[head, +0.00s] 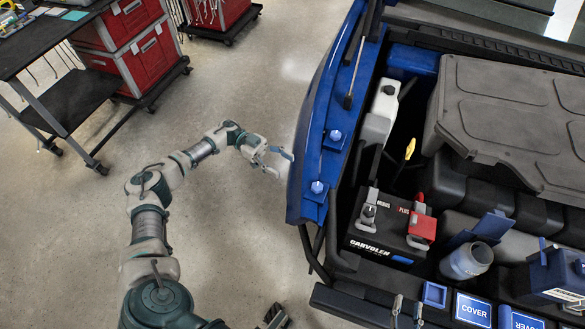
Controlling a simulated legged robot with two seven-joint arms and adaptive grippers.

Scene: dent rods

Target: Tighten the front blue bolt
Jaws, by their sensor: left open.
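Two blue bolts sit on blue brackets along the blue fender (312,120). The nearer, lower bolt (317,187) is close to the fender's lower end. The other bolt (336,135) is further up. Both are uncovered. My left gripper (283,164) is open and empty, above the floor just left of the fender. Its fingers point right, toward the fender. It is apart from both bolts, to the left of and slightly higher in the picture than the nearer one.
The engine bay right of the fender holds a battery (378,225) with a red terminal cover (422,227), a white reservoir (380,115) and a large black engine cover (510,115). Red tool cabinets (145,62) and a dark cart (60,100) stand upper left. The floor between is clear.

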